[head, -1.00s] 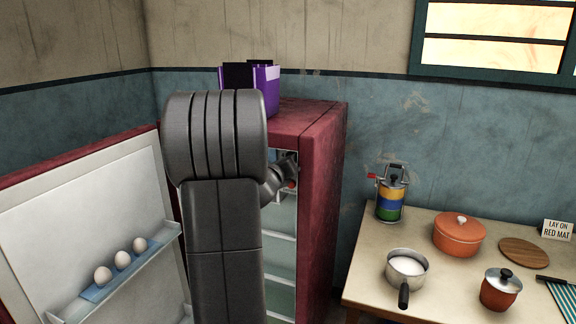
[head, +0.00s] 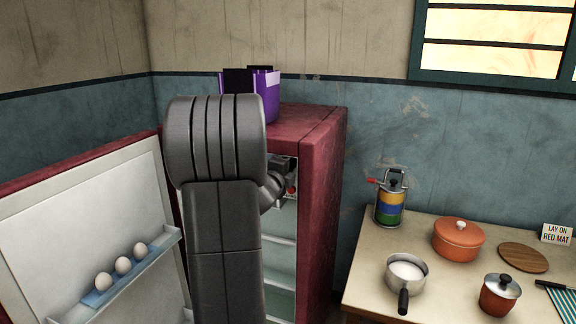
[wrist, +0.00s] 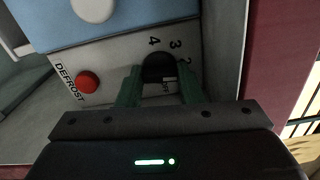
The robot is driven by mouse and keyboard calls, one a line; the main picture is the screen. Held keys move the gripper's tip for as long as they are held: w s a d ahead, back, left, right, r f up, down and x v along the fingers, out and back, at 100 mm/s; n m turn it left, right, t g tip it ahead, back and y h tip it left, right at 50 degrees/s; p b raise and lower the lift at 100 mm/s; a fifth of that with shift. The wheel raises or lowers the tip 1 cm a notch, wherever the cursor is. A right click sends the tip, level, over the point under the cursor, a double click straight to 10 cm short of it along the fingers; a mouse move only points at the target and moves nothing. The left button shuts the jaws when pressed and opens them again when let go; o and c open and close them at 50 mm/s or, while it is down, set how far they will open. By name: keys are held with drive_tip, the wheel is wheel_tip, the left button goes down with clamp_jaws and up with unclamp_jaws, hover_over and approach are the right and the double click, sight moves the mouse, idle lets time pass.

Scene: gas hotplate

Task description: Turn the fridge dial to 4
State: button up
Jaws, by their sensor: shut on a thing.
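The fridge dial (wrist: 158,66) is a dark round knob on a pale panel (wrist: 112,60) inside the open fridge, seen in the wrist view. The figures 4, 3 and part of a 2 are printed around it. My gripper (wrist: 159,82) has its two green fingers on either side of the dial and is shut on it. I cannot tell which figure the dial points to. In the head view the red fridge (head: 318,150) stands behind my arm, which hides the dial and most of the interior.
A red button (wrist: 87,82) marked DEFROST sits left of the dial. The open fridge door (head: 85,220) holds eggs (head: 122,265) on its shelf. A purple container (head: 268,95) stands on the fridge. A table (head: 350,290) with pots is at right.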

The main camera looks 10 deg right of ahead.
drive_tip(key=shift+f+n+p, duration=0.1)
drive_tip(key=shift+n+p, duration=4)
drive_tip(key=shift+n, duration=5.5)
drive_tip(key=o, duration=0.7)
drive_tip(key=b+v, duration=0.2)
drive_tip(key=v, duration=1.2)
